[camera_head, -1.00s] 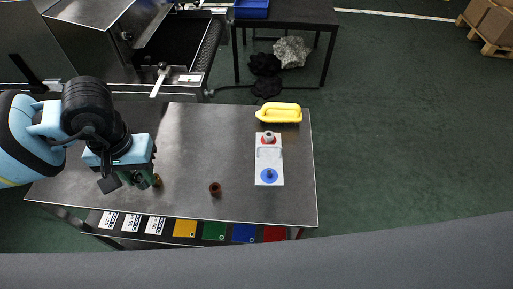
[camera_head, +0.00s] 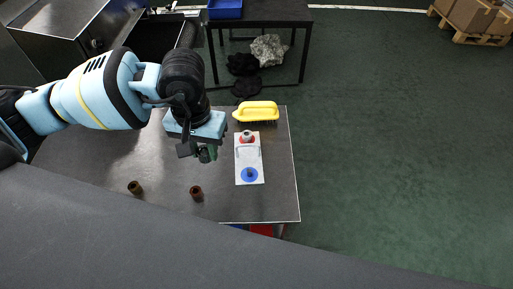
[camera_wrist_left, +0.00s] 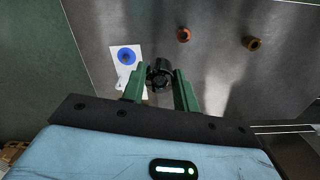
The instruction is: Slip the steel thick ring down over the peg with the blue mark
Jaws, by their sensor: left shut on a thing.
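My left gripper (camera_head: 205,152) is above the table, left of the white plate (camera_head: 239,157). In the left wrist view it (camera_wrist_left: 160,88) is shut on a dark, round, ring-like piece, which I take for the steel thick ring (camera_wrist_left: 160,72). The piece is almost hidden in the head view. The blue mark (camera_head: 249,175) is a disc at the plate's near end, with a small dark peg at its middle; it also shows in the left wrist view (camera_wrist_left: 126,56). The red mark (camera_head: 241,139) at the far end has a pale round piece on it. My right gripper is not in view.
Two brown ring-like pieces (camera_head: 196,192) (camera_head: 135,187) stand on the metal table (camera_head: 275,205), left of the plate. A yellow-handled brush (camera_head: 256,111) lies behind the plate. A blue bin (camera_head: 225,9) is on the dark back table. The table's near right area is clear.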

